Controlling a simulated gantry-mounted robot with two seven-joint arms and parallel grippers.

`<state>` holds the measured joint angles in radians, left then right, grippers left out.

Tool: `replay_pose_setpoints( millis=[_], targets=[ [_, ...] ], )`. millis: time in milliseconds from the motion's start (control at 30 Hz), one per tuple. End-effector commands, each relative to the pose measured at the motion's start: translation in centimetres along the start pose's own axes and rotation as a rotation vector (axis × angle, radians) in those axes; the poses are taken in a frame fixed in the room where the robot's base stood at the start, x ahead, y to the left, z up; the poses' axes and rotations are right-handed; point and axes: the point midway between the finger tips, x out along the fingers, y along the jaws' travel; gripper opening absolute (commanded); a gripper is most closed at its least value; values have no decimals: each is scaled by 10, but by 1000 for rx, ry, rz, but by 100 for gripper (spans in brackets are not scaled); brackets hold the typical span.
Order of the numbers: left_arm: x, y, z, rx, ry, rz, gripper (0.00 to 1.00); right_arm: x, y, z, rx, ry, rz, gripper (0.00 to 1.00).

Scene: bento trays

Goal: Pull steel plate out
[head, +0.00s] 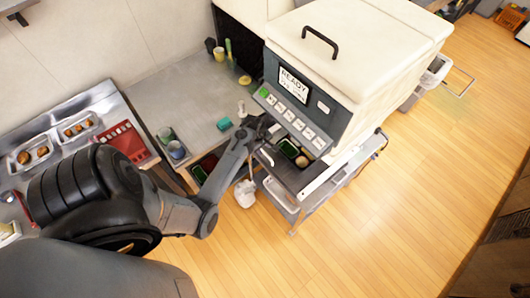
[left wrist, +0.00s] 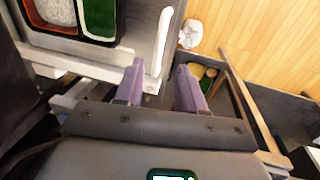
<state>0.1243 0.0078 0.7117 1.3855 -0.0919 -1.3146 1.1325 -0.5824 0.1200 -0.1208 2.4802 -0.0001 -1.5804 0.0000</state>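The steel plate (head: 287,177) lies at the front opening of the white machine, below its button panel. In the left wrist view the plate (left wrist: 138,36) shows as a grey surface under a bento tray (left wrist: 119,20) with rice and green compartments. A pale handle (left wrist: 166,42) runs along the plate's edge. My left gripper (left wrist: 160,66) has two purple fingers apart, with the handle's end near the gap between them; contact cannot be told. In the head view my left gripper is at the machine's left front, its fingers hard to make out. My right gripper is not in view.
The machine (head: 345,60) has a READY screen (head: 294,85) and stands above a grey cart (head: 318,192). A steel counter (head: 190,100) with cups and food trays (head: 78,126) is to the left. The wooden floor at the right is mostly clear.

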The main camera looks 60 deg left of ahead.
Motion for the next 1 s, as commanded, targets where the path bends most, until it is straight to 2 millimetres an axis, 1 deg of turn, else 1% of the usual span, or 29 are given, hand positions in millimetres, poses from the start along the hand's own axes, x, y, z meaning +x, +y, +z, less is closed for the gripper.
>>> replay_pose_setpoints(
  millis=[33,100,333,500,833,1000],
  targets=[
    [10,0,0,0,-1,-1,39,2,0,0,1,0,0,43],
    [21,0,0,0,0,-1,39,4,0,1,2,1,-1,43],
    [49,0,0,-1,0,-1,39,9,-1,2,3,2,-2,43],
    [58,0,0,0,0,0,39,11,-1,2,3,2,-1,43],
    [60,0,0,0,1,1,39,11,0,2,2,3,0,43],
    [60,0,0,0,1,1,13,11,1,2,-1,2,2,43]
  ],
)
